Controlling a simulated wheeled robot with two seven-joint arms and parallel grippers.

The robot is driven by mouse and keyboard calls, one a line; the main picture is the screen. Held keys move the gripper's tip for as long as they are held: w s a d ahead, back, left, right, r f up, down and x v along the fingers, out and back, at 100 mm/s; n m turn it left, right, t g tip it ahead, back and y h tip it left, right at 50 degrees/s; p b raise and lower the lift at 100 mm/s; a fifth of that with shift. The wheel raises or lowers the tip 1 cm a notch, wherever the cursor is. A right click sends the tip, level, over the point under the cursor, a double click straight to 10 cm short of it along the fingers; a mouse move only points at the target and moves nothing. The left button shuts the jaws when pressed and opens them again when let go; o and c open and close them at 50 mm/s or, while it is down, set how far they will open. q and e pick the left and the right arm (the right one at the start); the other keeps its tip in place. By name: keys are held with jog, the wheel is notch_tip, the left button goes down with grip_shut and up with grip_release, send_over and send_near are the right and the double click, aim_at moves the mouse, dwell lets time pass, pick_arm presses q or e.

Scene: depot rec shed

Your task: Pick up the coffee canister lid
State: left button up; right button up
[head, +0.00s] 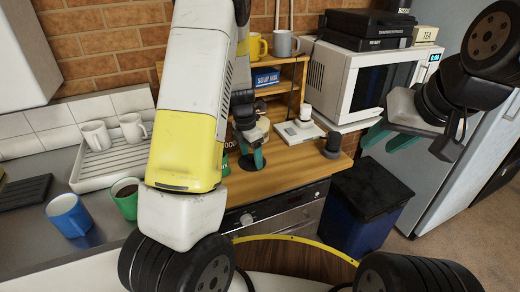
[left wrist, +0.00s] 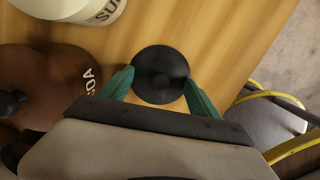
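A round black lid with a central knob (left wrist: 160,74) lies on the wooden counter in the left wrist view. I take it as the coffee canister lid; no label on it shows. My left gripper (left wrist: 160,80) is open, with a green fingertip at either side of the lid, very near its rim; whether they touch cannot be told. In the head view my left gripper (head: 252,161) points down at the counter, and the lid is mostly hidden between its fingers. My right gripper (head: 379,146) is open and empty in the air in front of the microwave.
A white scale (head: 299,133) and a dark pot (head: 332,146) stand on the counter (head: 290,167). Right of it are a microwave (head: 340,85) and a bin (head: 365,205).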

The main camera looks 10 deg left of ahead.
pick_arm(q)
jog(key=shift+s+f, duration=0.1)
jog(key=shift+f, duration=0.05)
jog(key=c, duration=0.5)
